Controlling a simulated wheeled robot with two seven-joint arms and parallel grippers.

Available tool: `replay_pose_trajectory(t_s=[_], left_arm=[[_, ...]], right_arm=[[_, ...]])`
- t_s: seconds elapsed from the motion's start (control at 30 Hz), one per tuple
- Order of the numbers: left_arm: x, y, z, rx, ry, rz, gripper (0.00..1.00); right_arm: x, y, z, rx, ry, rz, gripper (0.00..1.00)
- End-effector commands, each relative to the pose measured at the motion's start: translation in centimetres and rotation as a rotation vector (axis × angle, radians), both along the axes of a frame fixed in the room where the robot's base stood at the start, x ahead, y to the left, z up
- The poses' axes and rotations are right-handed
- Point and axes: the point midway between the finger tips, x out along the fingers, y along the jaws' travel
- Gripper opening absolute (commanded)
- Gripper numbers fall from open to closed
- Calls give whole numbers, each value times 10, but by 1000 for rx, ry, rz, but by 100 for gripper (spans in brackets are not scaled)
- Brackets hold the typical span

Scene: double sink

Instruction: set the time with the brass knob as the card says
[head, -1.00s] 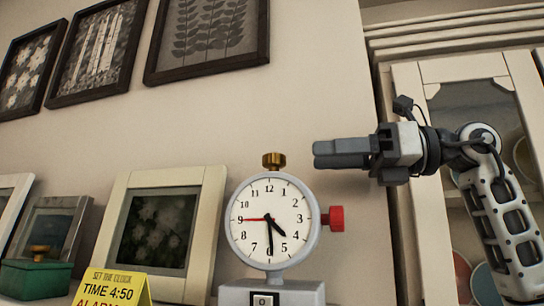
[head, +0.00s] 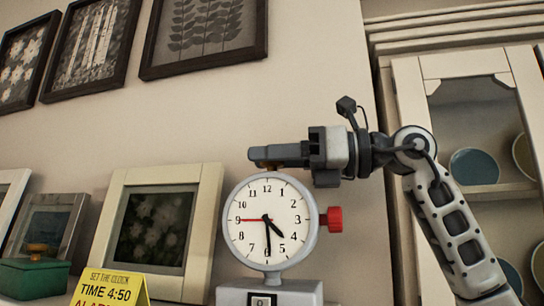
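The white-faced clock (head: 268,222) stands upright on a grey base (head: 305,293). Its short dark hand points between 4 and 5, its long dark hand at 6, and a thin red hand at 9. The brass knob (head: 269,166) on top is mostly hidden by my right gripper (head: 266,154), whose fingers lie level across it from the right. Whether they grip it or only cover it is unclear. A red knob (head: 333,219) sticks out on the clock's right side. The yellow card (head: 110,287) reads "SET THE CLOCK, TIME 4:50"; its alarm line is cut off. My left gripper is out of view.
A green box (head: 35,277) with a brass top and a cream picture frame (head: 206,215) stand left of the clock. Dark-framed pictures (head: 205,68) hang above. A cabinet (head: 430,68) with plates is at right, behind my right arm. The wall above the clock is clear.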

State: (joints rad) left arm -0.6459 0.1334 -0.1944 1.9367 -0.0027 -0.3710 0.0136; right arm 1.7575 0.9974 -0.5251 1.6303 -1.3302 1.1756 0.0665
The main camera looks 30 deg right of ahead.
Motion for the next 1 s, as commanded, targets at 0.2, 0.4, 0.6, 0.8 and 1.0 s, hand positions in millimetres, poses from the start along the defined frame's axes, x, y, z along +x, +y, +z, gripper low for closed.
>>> replay_pose_trajectory(t_s=[0.2,0.4,0.6,0.8,1.0], left_arm=[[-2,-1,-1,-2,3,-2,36],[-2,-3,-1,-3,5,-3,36],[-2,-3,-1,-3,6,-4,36],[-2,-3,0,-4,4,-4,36],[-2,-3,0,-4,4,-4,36]], right_arm=[[0,0,0,0,0,-5,7],[-1,0,1,-3,-4,-52,7],[-2,0,1,-3,-6,-171,7],[-2,1,1,-4,-8,-346,7],[-2,2,1,-2,-6,-535,7]])
